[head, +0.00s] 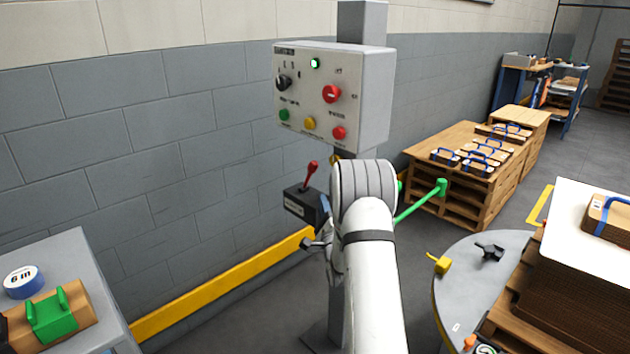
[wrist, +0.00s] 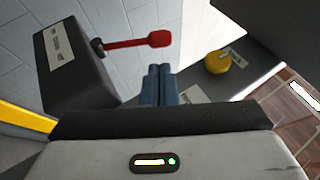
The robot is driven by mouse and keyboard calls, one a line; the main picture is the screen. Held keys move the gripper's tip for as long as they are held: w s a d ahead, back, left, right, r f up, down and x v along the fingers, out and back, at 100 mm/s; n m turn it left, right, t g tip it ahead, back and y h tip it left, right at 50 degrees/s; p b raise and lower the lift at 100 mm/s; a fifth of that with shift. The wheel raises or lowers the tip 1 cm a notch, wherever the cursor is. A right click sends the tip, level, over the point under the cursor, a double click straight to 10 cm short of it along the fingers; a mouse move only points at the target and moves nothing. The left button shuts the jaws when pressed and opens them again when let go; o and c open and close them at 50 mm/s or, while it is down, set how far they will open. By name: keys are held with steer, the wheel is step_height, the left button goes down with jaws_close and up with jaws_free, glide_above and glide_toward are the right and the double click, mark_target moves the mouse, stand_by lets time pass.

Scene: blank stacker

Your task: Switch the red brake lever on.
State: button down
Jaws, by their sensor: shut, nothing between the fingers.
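The red brake lever (head: 312,171) stands up from a dark box (head: 303,204) with a white label, mounted on the post below the control panel. It also shows in the wrist view (wrist: 140,42), reaching out from the top of the dark box (wrist: 75,65). My gripper (wrist: 160,75) is shut and empty, its blue fingertips together just below the lever's red end. A gap shows between the fingertips and the lever in that view. In the head view my gripper is mostly hidden behind my arm, close to the box.
The control panel (head: 327,95) with buttons, a red knob and a lit green lamp is above the lever. A yellow round button (wrist: 217,62) is right of my fingertips in the wrist view. A green bar (head: 420,202) sticks out right. A round grey table (head: 470,265) stands at right.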

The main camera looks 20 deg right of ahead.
mark_target(314, 171)
steer(key=x, duration=0.9)
